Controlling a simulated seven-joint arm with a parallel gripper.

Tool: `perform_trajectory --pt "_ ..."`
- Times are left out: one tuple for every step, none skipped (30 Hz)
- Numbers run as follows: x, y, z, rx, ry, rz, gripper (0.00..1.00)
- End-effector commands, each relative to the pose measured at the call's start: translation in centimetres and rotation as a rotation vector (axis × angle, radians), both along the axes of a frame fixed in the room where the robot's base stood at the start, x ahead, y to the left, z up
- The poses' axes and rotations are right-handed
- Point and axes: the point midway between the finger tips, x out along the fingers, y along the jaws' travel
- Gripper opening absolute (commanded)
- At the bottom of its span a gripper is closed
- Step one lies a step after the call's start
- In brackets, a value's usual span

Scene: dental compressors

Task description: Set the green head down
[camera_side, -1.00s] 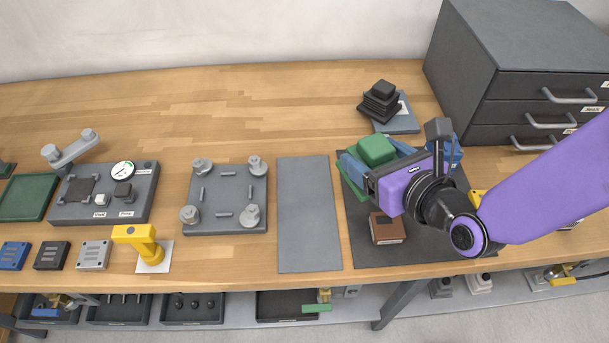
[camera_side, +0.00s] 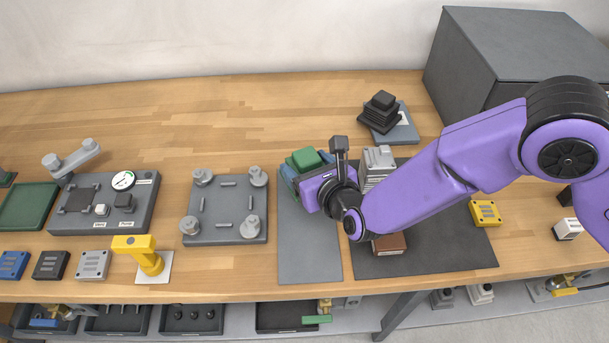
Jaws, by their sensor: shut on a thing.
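The green head (camera_side: 306,158) is in my gripper (camera_side: 305,170), over the far end of the plain grey mat (camera_side: 308,255). My gripper is shut on it, with a blue finger showing at its left side. The purple wrist hides the head's near side and underside. I cannot tell whether the head touches the mat or hangs just above it.
A grey plate with corner posts (camera_side: 226,212) lies left of the mat. A grey finned block (camera_side: 377,163) and a brown block (camera_side: 389,244) are on the dark mat (camera_side: 440,240) at right. A black finned stack (camera_side: 381,110) stands behind. The grey mat's near part is clear.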

Motion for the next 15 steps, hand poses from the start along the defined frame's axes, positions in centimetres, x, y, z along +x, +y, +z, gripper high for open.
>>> perform_trajectory --pt "0.2 0.2 0.0 0.003 -0.004 0.001 0.17" --pt "0.2 0.2 -0.1 0.004 -0.004 0.000 0.17" --pt "0.3 0.3 -0.2 0.003 -0.004 0.001 0.17" --pt "0.4 0.4 -0.5 0.003 -0.004 0.000 0.17" --pt "0.5 0.6 -0.7 0.002 -0.003 0.000 0.17" --pt "0.6 0.7 -1.1 0.002 -0.004 0.001 0.17" --pt "0.5 0.6 -1.6 0.000 -0.003 0.002 0.17" --pt "0.5 0.6 -2.0 -0.001 -0.004 0.001 0.17" --pt "0.5 0.6 -2.5 -0.001 -0.003 0.001 0.17" --pt "0.6 0.6 -2.8 0.000 -0.004 -0.001 0.17" --pt "0.6 0.6 -3.1 0.001 -0.004 -0.001 0.17" --pt "0.6 0.6 -3.4 0.001 -0.004 -0.001 0.17" --pt "0.6 0.6 -3.6 0.002 -0.005 -0.001 0.17" --pt "0.6 0.6 -3.6 0.002 -0.005 0.000 0.17" --pt "0.6 0.6 -3.7 0.003 -0.005 0.000 0.17"
